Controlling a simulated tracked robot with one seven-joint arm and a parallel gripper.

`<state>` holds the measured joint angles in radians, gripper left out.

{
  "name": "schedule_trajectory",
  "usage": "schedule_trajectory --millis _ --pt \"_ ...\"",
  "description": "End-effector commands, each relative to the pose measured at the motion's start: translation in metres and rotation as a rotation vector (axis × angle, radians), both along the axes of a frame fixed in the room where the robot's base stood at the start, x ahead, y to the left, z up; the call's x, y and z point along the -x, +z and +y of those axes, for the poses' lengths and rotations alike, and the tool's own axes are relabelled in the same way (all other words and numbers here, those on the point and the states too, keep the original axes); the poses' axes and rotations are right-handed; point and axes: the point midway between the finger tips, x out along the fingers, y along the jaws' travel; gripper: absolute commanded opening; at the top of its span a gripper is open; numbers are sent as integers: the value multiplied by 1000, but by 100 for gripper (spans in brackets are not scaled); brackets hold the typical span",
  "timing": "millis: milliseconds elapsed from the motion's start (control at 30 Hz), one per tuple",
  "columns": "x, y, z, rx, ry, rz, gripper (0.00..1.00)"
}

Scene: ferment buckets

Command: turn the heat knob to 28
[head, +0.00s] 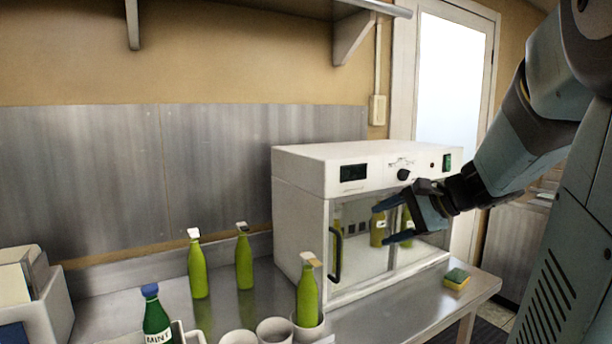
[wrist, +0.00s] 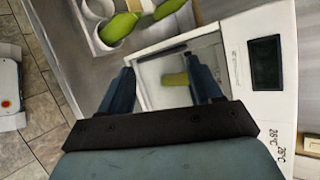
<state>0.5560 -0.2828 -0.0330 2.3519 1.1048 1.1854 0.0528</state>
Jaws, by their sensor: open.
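The white heating cabinet (head: 300,215) stands on the steel table with glass doors at its front. Its black round heat knob (head: 403,175) is on the upper front panel, right of a dark display (head: 353,173). My gripper (head: 383,224) is open and empty in front of the glass, below the knob and apart from it. In the wrist view the open fingers (wrist: 163,72) point toward the glass front. That view also shows the display (wrist: 266,62) and small temperature marks (wrist: 278,145), partly readable as °C. The knob is not visible there, and its setting is too small to read.
Green bottles (head: 198,268) stand on the table left of the cabinet, one in a white cup (head: 308,328). A black door handle (head: 336,253) sticks out from the cabinet front. A yellow-green sponge (head: 456,279) lies near the table's right edge. A shelf bracket (head: 352,38) hangs above.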

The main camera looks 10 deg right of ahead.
Motion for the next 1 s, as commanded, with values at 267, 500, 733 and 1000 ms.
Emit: schedule_trajectory --millis 267,500,733,1000 --pt "-54 31 -131 -440 -387 -146 64" --pt "-59 43 -202 -602 -548 -255 64" --pt "-73 45 -206 -623 -565 -271 64" --pt "-115 45 -190 -622 -564 -270 64"
